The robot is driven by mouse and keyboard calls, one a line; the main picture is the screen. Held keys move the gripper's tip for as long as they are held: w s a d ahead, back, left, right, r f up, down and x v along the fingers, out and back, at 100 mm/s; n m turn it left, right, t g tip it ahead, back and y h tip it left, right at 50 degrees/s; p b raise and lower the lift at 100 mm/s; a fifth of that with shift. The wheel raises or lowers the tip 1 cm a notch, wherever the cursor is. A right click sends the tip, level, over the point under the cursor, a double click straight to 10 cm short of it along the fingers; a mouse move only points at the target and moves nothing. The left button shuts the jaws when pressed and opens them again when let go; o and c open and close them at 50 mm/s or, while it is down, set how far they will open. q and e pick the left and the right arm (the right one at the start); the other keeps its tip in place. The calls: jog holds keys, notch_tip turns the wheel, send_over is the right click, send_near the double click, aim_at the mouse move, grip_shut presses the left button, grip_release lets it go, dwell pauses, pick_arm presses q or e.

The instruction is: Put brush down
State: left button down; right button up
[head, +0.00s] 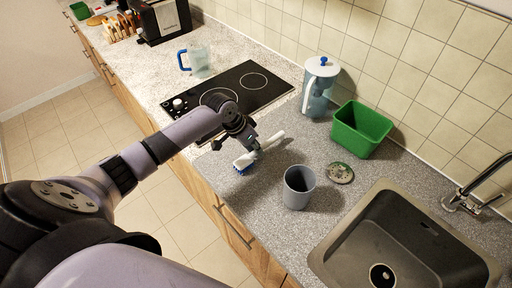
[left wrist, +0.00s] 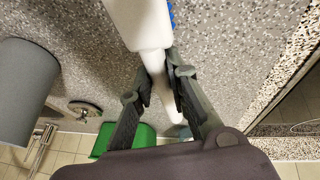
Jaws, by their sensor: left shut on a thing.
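The brush (head: 268,142) has a white handle and a white head with blue bristles. In the head view it is at or just above the grey speckled counter (head: 245,189), its bristles at the left end. My left gripper (head: 252,146) is shut on the brush handle. In the left wrist view the brush (left wrist: 140,22) runs between the two fingers of my left gripper (left wrist: 160,75), with a bit of blue bristle showing at its right edge. I cannot tell whether the bristles touch the counter. My right gripper is not in view.
A grey cup (head: 298,188) stands in front of a round patterned disc (head: 340,173). A green bin (head: 361,129) and a blue pitcher (head: 318,88) stand by the wall. The sink (head: 335,255) is at the right, the black cooktop (head: 262,97) behind the gripper.

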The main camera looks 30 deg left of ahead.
pick_arm(q)
jog(key=shift+f, duration=0.4)
jog(key=c, duration=1.5)
grip_release()
jog(key=shift+f, duration=0.1)
jog(key=shift+c, duration=0.2)
jog(key=b+v, duration=0.2)
jog(key=v, duration=1)
jog(key=shift+r, duration=0.2)
jog(key=shift+w, duration=0.1)
